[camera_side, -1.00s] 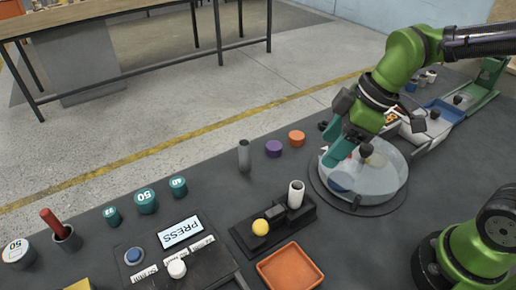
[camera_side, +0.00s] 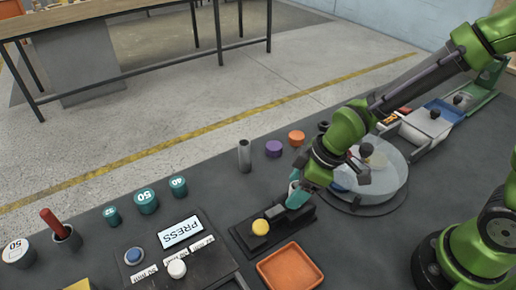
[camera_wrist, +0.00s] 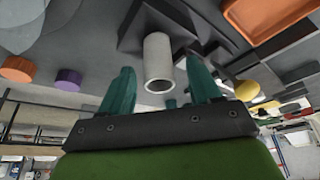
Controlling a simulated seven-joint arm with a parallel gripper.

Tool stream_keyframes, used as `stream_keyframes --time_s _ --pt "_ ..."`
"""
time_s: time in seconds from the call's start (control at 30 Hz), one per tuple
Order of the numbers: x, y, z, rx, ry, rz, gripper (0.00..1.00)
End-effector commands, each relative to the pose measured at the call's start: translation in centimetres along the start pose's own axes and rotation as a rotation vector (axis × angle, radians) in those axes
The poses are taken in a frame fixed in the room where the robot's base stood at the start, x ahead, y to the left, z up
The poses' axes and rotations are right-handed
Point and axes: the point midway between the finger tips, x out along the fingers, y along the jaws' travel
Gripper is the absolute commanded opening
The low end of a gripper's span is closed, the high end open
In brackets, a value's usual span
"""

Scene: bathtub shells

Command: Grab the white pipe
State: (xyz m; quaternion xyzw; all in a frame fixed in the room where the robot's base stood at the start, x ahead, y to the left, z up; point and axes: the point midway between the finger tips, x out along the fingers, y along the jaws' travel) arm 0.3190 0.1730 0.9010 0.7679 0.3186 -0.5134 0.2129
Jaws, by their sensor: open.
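The white pipe (camera_wrist: 158,62) is a short hollow tube on a black block (camera_side: 250,236). In the wrist view its open end faces the camera, between the two teal fingers of my gripper (camera_wrist: 160,92). In the side view my gripper (camera_side: 296,196) is low at the right part of the block, and its fingers hide most of the pipe (camera_side: 293,187). The fingers are open, and gaps show between them and the pipe in the wrist view.
A yellow ball (camera_side: 260,227) sits on the same block, left of the pipe. An orange tray (camera_side: 289,268) lies in front. A grey cylinder (camera_side: 244,156) stands behind, with purple (camera_side: 274,148) and orange (camera_side: 296,138) discs nearby. A round clear-walled basin (camera_side: 385,190) stands to the right.

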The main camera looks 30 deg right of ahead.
Motion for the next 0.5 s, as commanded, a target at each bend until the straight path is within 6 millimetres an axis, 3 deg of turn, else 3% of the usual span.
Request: stream_keyframes --time_s 0.27,0.5 --pt "0.39 0.06 -0.01 0.001 0.001 0.002 0.63" --pt "0.37 0.05 -0.01 0.001 0.001 0.001 0.29"
